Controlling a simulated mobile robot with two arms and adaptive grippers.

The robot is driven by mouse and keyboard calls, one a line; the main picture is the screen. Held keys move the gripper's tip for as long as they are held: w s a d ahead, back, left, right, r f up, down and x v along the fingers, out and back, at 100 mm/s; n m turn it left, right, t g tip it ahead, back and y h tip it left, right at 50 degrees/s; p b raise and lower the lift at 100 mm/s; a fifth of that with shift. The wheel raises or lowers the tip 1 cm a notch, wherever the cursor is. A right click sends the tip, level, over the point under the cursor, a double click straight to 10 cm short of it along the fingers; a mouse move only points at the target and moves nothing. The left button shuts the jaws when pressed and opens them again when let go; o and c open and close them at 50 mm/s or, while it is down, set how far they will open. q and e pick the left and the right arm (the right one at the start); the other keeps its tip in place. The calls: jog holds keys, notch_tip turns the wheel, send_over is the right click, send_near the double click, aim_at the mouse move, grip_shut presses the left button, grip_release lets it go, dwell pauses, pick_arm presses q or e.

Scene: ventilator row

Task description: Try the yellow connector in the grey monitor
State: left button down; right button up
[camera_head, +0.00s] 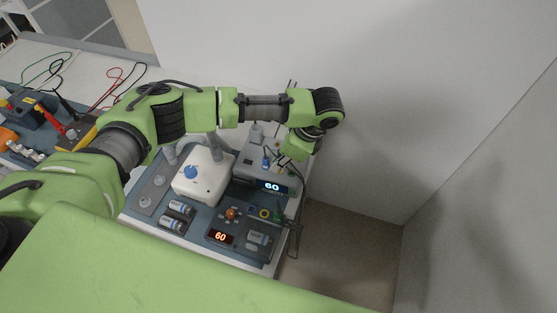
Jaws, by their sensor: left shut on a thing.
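The grey monitor (249,173) stands at the right end of the table, with a lit display reading 60 on its front. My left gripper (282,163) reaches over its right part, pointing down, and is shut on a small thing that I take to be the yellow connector. The fingers and arm hide most of it, so I cannot tell whether it touches the monitor. A blue connector (266,162) stands upright on the monitor's top, just left of the gripper. My right gripper is not in view.
A white device with a blue knob (190,173) stands left of the monitor. Dark cables hang at the table's right edge. Tools and coloured leads (60,70) lie far left.

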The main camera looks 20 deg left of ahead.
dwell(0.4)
pick_arm(q)
jog(key=c, duration=2)
grip_release()
jog(key=v, duration=1.2)
